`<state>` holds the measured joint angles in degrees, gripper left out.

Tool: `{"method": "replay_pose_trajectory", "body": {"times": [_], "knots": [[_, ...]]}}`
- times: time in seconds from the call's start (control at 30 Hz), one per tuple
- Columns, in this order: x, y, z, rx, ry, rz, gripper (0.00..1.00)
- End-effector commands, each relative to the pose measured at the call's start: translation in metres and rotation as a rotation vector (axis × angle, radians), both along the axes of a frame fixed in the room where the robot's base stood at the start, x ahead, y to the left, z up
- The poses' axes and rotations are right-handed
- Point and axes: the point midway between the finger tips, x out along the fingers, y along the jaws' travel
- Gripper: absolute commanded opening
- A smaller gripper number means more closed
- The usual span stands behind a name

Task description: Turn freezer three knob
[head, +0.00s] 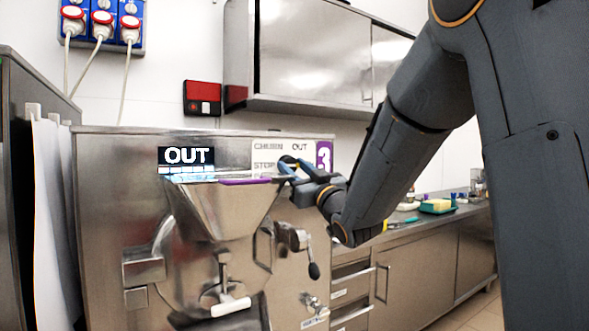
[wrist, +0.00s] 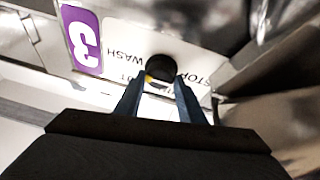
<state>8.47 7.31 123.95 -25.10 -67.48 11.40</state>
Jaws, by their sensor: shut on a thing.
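Freezer three (head: 105,200) is a steel machine with a purple label "3" (head: 324,155) on its front. The label also shows upside down in the wrist view (wrist: 82,38). The black round knob (wrist: 160,66) sits on a white panel with the words CHURN, OUT, STOP and WASH. My gripper (wrist: 157,86) is shut on the knob, with one finger on each side. In the head view my gripper (head: 290,169) reaches the panel from the right and partly hides the knob and lower words. The display (head: 186,157) reads OUT.
A steel hopper (head: 222,207) and a lever (head: 302,245) stand out from the freezer front below my gripper. A wall cabinet (head: 310,50) hangs above. A counter (head: 440,215) with small items runs along the right.

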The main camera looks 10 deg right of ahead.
Motion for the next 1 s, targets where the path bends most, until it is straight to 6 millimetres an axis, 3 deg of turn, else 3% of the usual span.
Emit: {"method": "replay_pose_trajectory", "body": {"times": [0.3,0.33,0.43,0.77,1.0], "knots": [[0.001,0.000,0.006,0.004,-0.011,-0.001,0.13],[0.001,0.000,0.006,0.003,-0.010,-0.002,0.39],[0.000,0.000,0.005,0.003,-0.009,-0.001,0.54],[-0.002,-0.002,0.001,0.001,-0.004,-0.003,0.54],[-0.032,-0.011,-0.012,0.001,-0.005,-0.004,0.54]]}}
